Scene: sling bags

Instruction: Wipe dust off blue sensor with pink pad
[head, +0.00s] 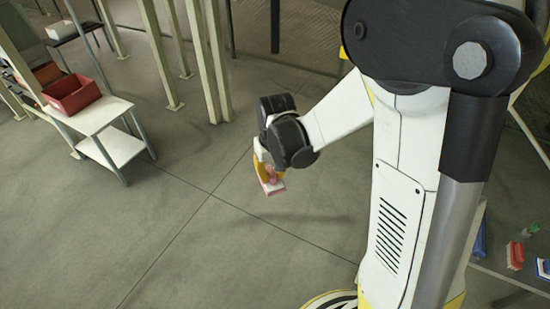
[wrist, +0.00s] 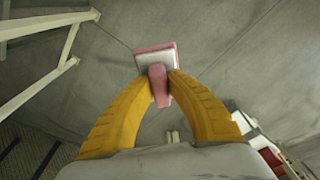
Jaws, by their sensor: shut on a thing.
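My gripper (head: 266,172) hangs in mid-air over the open floor, left of my arm column in the head view. In the wrist view, the yellow fingers of my gripper (wrist: 161,84) are shut on the pink handle of the pink pad (wrist: 157,58). The pad has a pale layer and points away from my wrist; it also shows in the head view (head: 273,187). No clear blue sensor can be picked out. A blue item (head: 480,241) and a blue-and-white item (head: 543,268) lie at the lower right, partly hidden or cut off.
A white bench (head: 98,115) with a red bin (head: 72,94) stands at the upper left, beside pale posts (head: 205,60). Red-and-white items (head: 515,255) sit on a dark surface at the right edge. The floor under my gripper is clear.

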